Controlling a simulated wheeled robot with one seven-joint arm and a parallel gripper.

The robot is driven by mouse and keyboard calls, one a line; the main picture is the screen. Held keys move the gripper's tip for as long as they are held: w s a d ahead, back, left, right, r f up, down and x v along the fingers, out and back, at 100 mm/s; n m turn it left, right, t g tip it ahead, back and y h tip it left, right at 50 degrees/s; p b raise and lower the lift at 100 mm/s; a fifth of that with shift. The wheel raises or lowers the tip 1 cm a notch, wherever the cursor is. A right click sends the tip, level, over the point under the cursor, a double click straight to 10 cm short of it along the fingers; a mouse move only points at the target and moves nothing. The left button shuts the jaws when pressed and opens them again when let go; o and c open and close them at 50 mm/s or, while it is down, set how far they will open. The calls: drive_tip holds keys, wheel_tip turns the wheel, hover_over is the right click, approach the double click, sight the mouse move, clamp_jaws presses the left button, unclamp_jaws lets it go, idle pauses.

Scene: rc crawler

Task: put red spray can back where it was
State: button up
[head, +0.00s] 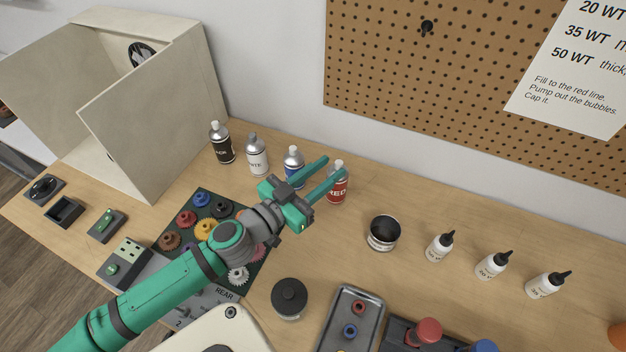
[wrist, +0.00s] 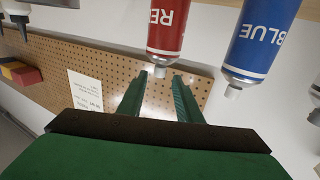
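The red spray can (head: 337,188) stands upright on the bench at the right end of a row of cans, beside the blue can (head: 293,163). In the wrist view, which is upside down, the red can (wrist: 167,26) and the blue can (wrist: 262,38) hang from the top edge. My gripper (head: 331,167) is open, with its fingers spread near the top of the red can. In the wrist view my gripper (wrist: 160,77) shows the red can's silver nozzle between the fingertips in the picture, with gaps on both sides. One finger partly covers the can in the head view.
The white can (head: 257,156) and black can (head: 221,143) stand left of the blue one, near the spray booth (head: 150,130). A black-topped open jar (head: 383,233) and several small bottles stand to the right. A gear tray (head: 180,219) lies under my arm. The pegboard (head: 440,80) is behind.

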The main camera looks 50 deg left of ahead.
drive_tip(key=shift+s+d, duration=0.15)
drive_tip(key=shift+s, duration=0.9)
drive_tip(key=shift+s+d, duration=0.15)
drive_tip(key=shift+s, duration=0.9)
